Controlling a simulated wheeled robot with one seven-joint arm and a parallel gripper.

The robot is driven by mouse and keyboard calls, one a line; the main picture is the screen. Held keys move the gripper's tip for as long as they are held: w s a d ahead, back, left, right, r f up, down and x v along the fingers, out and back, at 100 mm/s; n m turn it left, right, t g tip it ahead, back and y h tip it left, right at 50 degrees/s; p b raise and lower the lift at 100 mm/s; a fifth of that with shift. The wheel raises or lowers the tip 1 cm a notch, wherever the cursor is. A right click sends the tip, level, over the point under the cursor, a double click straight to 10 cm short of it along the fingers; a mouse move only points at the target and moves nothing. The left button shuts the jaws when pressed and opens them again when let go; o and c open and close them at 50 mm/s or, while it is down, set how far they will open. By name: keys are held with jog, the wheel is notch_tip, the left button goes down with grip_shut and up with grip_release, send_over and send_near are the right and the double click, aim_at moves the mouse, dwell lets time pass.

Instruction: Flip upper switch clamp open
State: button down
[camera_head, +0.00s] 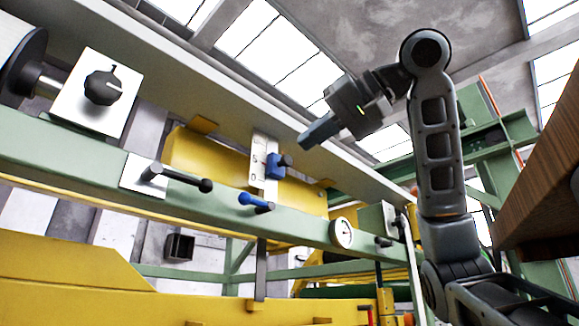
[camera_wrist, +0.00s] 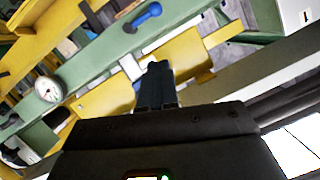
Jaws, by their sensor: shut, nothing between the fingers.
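The upper switch clamp is a blue block (camera_head: 271,166) with a dark round knob on its right, mounted on a pale upright plate (camera_head: 257,160) with markings. I cannot tell its exact setting. My gripper (camera_head: 304,142) is shut and empty, up and to the right of the blue block, with a gap between them in the head view. In the wrist view my closed dark fingers (camera_wrist: 158,68) point toward the pale plate (camera_wrist: 131,67) and a yellow panel; the blue block is not clearly visible there, perhaps behind the fingers.
Below the clamp, a blue-handled lever (camera_head: 252,201) sits on the green beam, also in the wrist view (camera_wrist: 146,16). A black lever (camera_head: 182,178), a rotary knob (camera_head: 102,88) and a round gauge (camera_head: 341,232) are nearby. A wooden slab (camera_head: 543,165) stands at right.

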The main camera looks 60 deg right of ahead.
jog(key=w+f+p, duration=0.3)
jog(key=w+f, duration=0.3)
jog(key=w, duration=0.4)
jog(key=shift+w+d, duration=0.4)
